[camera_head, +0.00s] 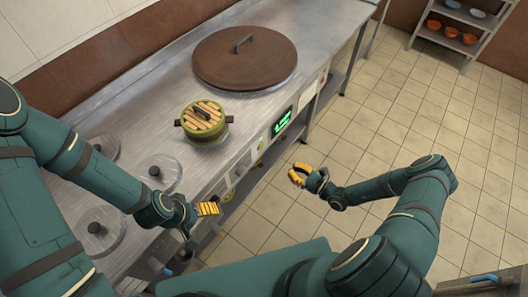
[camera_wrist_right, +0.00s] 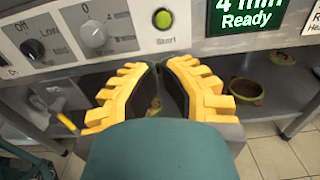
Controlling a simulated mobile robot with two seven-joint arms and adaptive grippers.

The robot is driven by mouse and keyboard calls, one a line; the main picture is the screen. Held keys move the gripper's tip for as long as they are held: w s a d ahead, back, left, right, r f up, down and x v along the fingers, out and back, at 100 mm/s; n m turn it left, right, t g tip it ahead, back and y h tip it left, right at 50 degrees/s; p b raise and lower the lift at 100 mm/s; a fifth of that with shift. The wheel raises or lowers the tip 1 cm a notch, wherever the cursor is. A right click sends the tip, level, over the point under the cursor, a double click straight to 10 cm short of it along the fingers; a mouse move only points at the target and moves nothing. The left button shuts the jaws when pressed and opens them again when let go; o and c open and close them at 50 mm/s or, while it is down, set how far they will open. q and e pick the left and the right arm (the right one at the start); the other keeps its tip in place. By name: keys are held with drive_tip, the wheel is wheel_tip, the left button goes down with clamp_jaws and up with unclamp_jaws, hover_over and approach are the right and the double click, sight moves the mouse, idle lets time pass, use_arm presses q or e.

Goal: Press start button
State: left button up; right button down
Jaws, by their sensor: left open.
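The round green start button (camera_wrist_right: 163,19) is on the light control panel in the right wrist view, with a label under it. My right gripper (camera_wrist_right: 160,68) has its yellow fingers brought together at the tips, with nothing between them. Its tips lie below the button in that view; whether they touch the panel is not clear. In the head view the right gripper (camera_head: 298,174) is in front of the counter's panel side, right of it. My left gripper (camera_head: 208,209) is open and empty by the counter's front edge. The display (camera_wrist_right: 249,12) reads "4 min Ready".
Knobs (camera_wrist_right: 94,33) sit left of the button. A green pot with a slatted lid (camera_head: 204,119) and a large brown lid (camera_head: 245,57) are on the steel counter. Bowls (camera_wrist_right: 246,90) stand on the shelf below. The tiled floor is open at right.

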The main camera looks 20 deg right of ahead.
sight(260, 149)
drive_tip(key=shift+w, duration=0.1)
drive_tip(key=b+x, duration=0.1)
drive_tip(key=x, duration=1.2)
drive_tip(key=shift+a+b, duration=0.1)
drive_tip(key=shift+b, duration=0.3)
drive_tip(key=shift+w+a, duration=0.25)
drive_tip(key=shift+w, duration=0.05)
